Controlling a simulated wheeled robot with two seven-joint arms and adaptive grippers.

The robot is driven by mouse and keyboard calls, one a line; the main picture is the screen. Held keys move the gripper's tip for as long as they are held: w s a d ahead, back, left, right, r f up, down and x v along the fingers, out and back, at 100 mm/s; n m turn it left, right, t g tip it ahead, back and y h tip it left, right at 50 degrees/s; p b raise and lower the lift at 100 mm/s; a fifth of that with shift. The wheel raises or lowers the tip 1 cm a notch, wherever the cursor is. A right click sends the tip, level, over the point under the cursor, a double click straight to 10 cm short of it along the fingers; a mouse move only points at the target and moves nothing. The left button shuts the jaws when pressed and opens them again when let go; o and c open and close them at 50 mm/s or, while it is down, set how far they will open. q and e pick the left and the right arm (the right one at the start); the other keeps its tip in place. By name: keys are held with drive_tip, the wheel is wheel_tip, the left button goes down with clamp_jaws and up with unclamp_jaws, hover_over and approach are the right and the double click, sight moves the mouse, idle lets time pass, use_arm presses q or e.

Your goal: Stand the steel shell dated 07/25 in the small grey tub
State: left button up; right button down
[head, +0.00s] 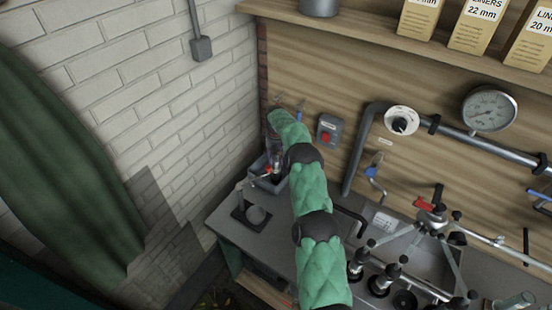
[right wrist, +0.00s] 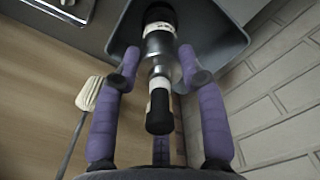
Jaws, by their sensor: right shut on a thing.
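In the head view the tub (head: 258,183) is in the back left corner of the counter, partly hidden by my green-sleeved right arm. My right gripper (head: 272,166) is at the tub there, small and largely hidden. My left gripper is not in view.
A small dark stand with a round cup (head: 256,214) is in front of the tub. The brick wall (head: 160,90) is close on the left. A brush (right wrist: 88,95) is beside the gripper. A milking cluster (head: 432,218) and several shells fill the counter's right part.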

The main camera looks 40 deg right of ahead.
drive_tip(key=shift+w+d+f, duration=0.1)
drive_tip(key=shift+w+f, duration=0.05)
drive_tip(key=shift+f, duration=0.05)
drive_tip(key=shift+f, duration=0.1)
drive_tip(key=c, duration=0.7)
unclamp_jaws()
drive_tip(key=shift+c, duration=0.2)
wheel_tip(320, 180, up, 12)
drive_tip(key=shift+r+b, duration=0.1)
drive_tip(key=shift+b, duration=0.35)
